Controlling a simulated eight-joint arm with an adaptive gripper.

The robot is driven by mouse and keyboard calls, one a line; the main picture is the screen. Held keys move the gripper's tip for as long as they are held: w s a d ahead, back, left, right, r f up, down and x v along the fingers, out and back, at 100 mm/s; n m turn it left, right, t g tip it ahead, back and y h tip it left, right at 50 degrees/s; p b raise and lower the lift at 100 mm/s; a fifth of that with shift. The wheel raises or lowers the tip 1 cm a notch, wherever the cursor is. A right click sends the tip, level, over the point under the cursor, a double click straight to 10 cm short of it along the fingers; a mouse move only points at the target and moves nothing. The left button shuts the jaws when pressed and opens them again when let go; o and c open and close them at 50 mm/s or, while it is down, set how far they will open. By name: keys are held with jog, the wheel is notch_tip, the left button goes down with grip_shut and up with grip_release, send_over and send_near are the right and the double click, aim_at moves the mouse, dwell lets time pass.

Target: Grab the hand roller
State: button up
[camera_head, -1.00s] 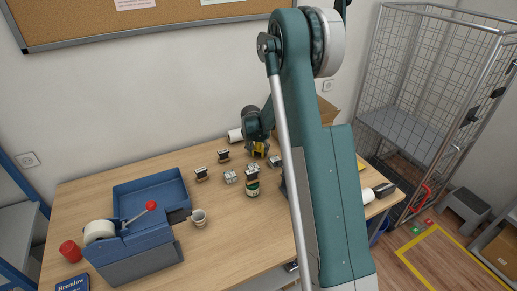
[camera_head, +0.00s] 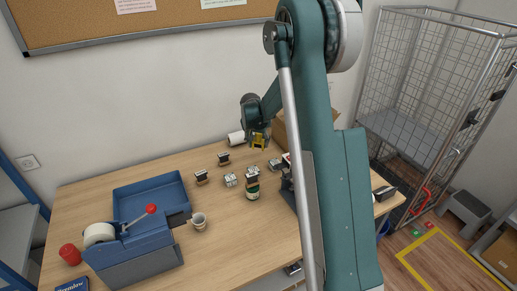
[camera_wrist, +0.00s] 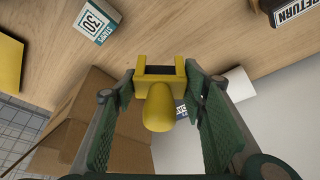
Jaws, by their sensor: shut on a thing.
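The hand roller is a small yellow tool with a rounded handle and a forked frame. In the wrist view the hand roller (camera_wrist: 158,105) sits between the green pads of my gripper (camera_wrist: 160,88), handle end toward the camera. A dark part shows in its fork. In the head view the hand roller (camera_head: 259,143) hangs below my gripper (camera_head: 257,135), above the back of the table. My gripper is shut on it.
A white roll (camera_head: 236,138) and a cardboard box (camera_head: 290,132) stand close by at the back. Several stamps (camera_head: 231,180) and a cup (camera_head: 199,221) stand in front. A blue dispenser (camera_head: 150,205) fills the left. A small box (camera_wrist: 97,20) shows in the wrist view.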

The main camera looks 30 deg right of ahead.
aim_at(259, 136)
jog(key=shift+r, duration=1.6)
